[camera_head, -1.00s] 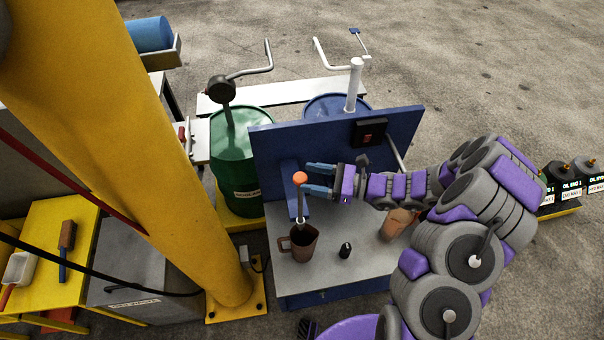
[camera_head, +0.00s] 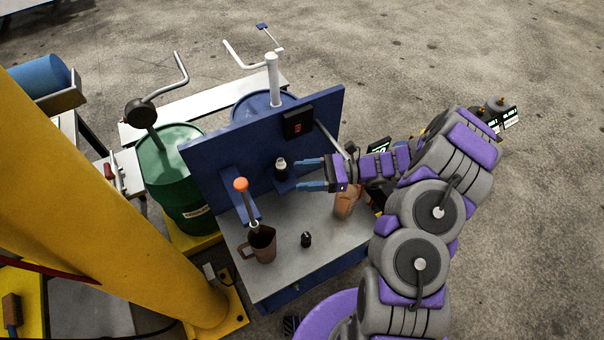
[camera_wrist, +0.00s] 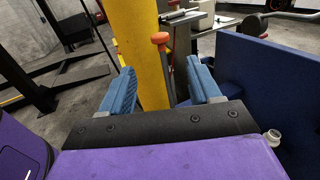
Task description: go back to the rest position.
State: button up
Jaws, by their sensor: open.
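My gripper (camera_head: 311,174) is open and empty, with its two blue fingers apart, above the grey bench (camera_head: 290,270) and in front of its blue back panel (camera_head: 225,147). In the wrist view the fingers (camera_wrist: 166,92) frame the yellow post and the orange knob (camera_wrist: 161,38) beyond them. In the head view the orange-knobbed lever (camera_head: 241,185) stands left of my gripper. A brown jug (camera_head: 263,247) sits under it. A dark bottle with a light cap (camera_head: 281,170) stands by the panel, just left of my fingertips.
A thick yellow post (camera_head: 110,200) stands at left. A green drum (camera_head: 175,180) and a blue drum (camera_head: 250,108) with crank handles are behind the panel. A small black bottle (camera_head: 306,240) and an orange-brown jug (camera_head: 346,203) are on the bench. Open floor lies to the right.

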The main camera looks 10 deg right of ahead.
dwell(0.3)
jog(key=s+a+r+n+g+h+b, duration=0.1)
jog(key=s+a+r+n+g+h, duration=0.3)
jog(key=s, duration=0.3)
jog(key=s+a+r+n+g+h+b, duration=0.1)
jog(key=s+r+n+g+h, duration=0.15)
jog(key=s+r+n, duration=0.4)
jog(key=s+d+n+t+h+b, duration=0.1)
jog(key=s+d+n+t+h, duration=0.1)
jog(key=s+d+h, duration=0.3)
jog(key=s+d+r+n+t+h+b, duration=0.1)
jog(key=s+d+n+h, duration=0.4)
jog(key=s, duration=0.6)
jog(key=shift+s+d+r+t+h+b, duration=0.2)
jog(key=shift+s+d+t+h+b, duration=0.15)
jog(key=shift+d+t+h, duration=0.7)
jog(key=shift+d+n+y, duration=0.15)
jog(key=shift+n+y, duration=0.1)
jog(key=shift+y, duration=0.05)
